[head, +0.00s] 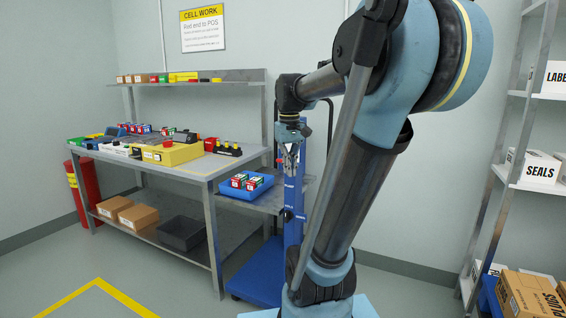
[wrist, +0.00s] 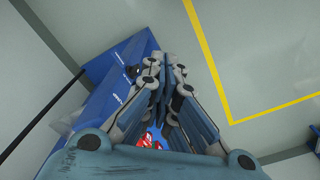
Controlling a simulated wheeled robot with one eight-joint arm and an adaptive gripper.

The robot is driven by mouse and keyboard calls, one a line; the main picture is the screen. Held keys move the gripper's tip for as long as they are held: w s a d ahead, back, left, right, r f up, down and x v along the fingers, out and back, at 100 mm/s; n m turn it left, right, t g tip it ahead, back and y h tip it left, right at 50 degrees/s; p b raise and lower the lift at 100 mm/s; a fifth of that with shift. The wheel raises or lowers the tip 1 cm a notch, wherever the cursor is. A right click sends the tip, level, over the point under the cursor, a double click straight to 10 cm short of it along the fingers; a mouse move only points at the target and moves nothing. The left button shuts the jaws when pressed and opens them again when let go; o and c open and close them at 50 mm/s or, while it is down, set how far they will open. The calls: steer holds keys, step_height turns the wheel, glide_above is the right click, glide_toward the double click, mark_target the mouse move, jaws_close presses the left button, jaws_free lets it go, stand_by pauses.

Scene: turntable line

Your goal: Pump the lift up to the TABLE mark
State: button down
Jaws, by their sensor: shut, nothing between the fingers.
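The lift is a blue column (head: 293,222) on a blue base (head: 256,275), right of the workbench. Its grey platform (head: 270,200) stands lower than the bench top and bears a blue tray (head: 234,191) with red, white and green boxes. White lettering on the column is too small to read surely. A black knob (head: 287,215) shows low on the column. My gripper (head: 290,172) points down in front of the column, shut and empty. In the wrist view, its closed fingers (wrist: 163,68) overlap the blue lift (wrist: 115,65); contact cannot be told.
The workbench (head: 215,165) with several parts stands left. A dark curved bar (head: 331,112) rises behind the column. A shelf rack (head: 510,150) with boxes is at right. Yellow floor lines (head: 110,288) mark open floor at front left.

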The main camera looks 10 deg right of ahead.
steer(key=w+r+n+g, duration=0.1)
steer(key=w+r, duration=0.8)
steer(key=w, duration=0.4)
steer(key=shift+w+r+n+g, duration=0.15)
steer(key=shift+w+n+g, duration=0.15)
steer(key=shift+a, duration=0.1)
steer(key=shift+s+f, duration=0.2)
steer(key=shift+f, duration=1.55)
steer(key=shift+s+f, duration=0.15)
steer(key=shift+f, duration=1.6)
steer(key=shift+f, duration=0.1)
steer(key=shift+f, duration=2.1)
